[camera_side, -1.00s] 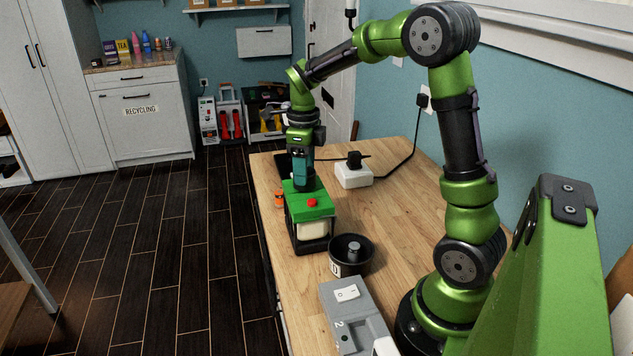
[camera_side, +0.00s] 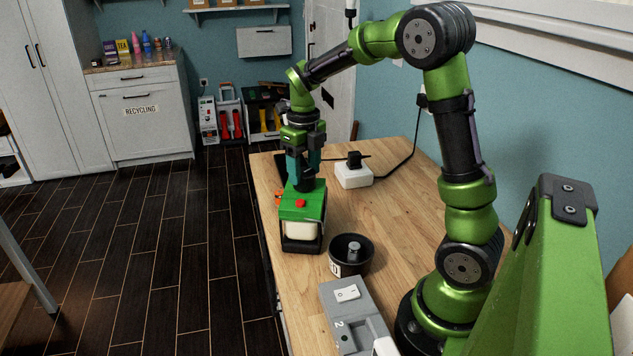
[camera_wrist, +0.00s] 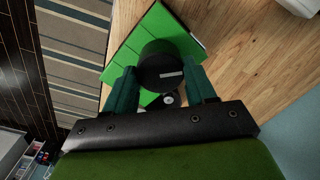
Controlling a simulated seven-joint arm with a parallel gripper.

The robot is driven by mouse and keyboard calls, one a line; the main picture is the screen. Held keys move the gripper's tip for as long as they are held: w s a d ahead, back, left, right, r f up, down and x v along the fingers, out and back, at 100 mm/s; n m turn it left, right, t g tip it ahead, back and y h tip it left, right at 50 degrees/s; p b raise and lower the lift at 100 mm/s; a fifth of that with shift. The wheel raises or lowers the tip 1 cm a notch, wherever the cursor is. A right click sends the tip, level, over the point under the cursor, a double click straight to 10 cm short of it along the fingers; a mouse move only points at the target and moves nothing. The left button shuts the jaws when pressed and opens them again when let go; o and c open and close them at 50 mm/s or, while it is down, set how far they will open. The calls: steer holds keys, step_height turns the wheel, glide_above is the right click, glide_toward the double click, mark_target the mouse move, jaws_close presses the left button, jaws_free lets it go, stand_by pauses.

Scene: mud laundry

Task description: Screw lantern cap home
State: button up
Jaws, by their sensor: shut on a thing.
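The lantern (camera_side: 302,228) stands upright on the wooden bench, with a green top, pale body, dark base and red button. Its green top also shows in the wrist view (camera_wrist: 150,32). A round black cap (camera_wrist: 160,68) with a pale mark sits over the green top in the wrist view. My gripper (camera_wrist: 162,84) is above the lantern with its teal fingers shut on the cap, one on each side. In the side view my gripper (camera_side: 303,182) hides most of the cap. The thread under the cap is hidden.
A round black dish (camera_side: 336,264) with a central post stands right of the lantern's base. A grey switch box (camera_side: 345,318) is nearer the camera. A white socket box (camera_side: 353,178) with a black plug and cable lies behind. The bench's left edge is close to the lantern.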

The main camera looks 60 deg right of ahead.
steer(key=m, duration=0.3)
stand_by(0.4)
steer(key=shift+a+f+m, duration=0.1)
steer(key=shift+m, duration=1.1)
steer(key=shift+m, duration=0.4)
steer(key=shift+m, duration=1.4)
